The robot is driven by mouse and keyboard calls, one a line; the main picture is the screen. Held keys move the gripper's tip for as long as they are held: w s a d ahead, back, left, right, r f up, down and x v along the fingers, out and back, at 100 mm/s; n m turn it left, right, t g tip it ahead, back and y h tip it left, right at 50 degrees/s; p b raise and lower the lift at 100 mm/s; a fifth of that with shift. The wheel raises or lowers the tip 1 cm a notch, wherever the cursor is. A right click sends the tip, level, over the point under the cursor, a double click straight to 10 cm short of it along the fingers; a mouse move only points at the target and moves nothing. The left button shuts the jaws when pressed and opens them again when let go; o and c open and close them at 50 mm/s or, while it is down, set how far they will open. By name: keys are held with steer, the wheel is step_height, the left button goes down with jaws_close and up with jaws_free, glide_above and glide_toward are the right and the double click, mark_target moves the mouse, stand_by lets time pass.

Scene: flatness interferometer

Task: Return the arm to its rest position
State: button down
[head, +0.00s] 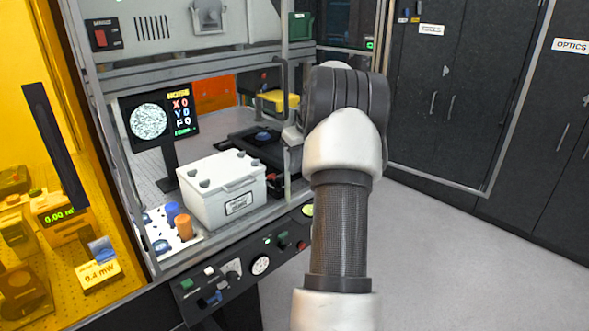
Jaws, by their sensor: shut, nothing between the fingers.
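My arm (340,230) rises from the bottom centre of the head view, with a white joint and a dark ribbed joint (345,100) at its upper end. This upper end is in front of the right side of the instrument bench frame. My gripper's fingers do not show; they are hidden behind the arm's own joints. Whether the arm touches the frame cannot be told.
Left of my arm, the bench holds a white lidded box (222,190), a monitor (160,118) and a dark stage (262,140). A control panel (245,262) runs along its front edge. Dark cabinets (455,90) stand at right; the grey floor (460,260) before them is clear.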

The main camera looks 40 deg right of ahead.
steer(key=v, duration=0.8)
steer(key=shift+w, duration=0.2)
steer(key=shift+d, duration=0.1)
